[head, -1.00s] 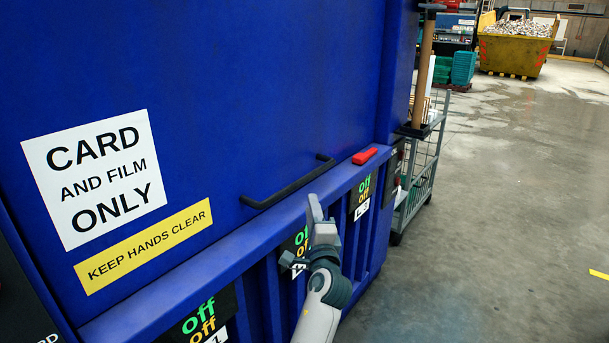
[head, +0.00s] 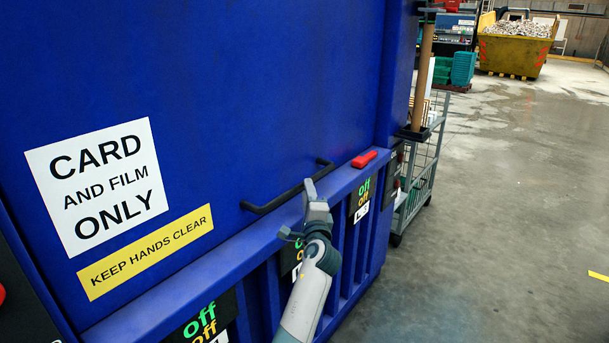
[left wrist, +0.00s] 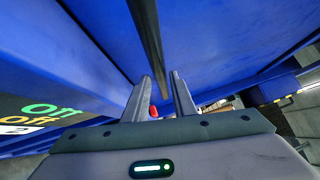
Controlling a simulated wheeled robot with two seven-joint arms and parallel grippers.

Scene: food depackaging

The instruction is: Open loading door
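The blue loading door (head: 250,80) is shut, with a white sign and a yellow sign on its face. A black bar handle (head: 270,205) sits low on the door. A red catch (head: 364,159) sits on the ledge right of the handle; it shows small in the left wrist view (left wrist: 153,111). My left gripper (head: 312,190) is at the handle's right part. In the left wrist view its fingers (left wrist: 162,80) are apart, and the dark handle (left wrist: 148,35) runs toward the gap between them. I cannot tell whether they touch it. My right gripper is not in view.
Blue ribs with off labels (head: 207,323) line the machine below the ledge. A wire cage trolley (head: 418,175) stands close at the machine's right end. A yellow skip (head: 513,53) is far back. The grey floor (head: 490,220) to the right is clear.

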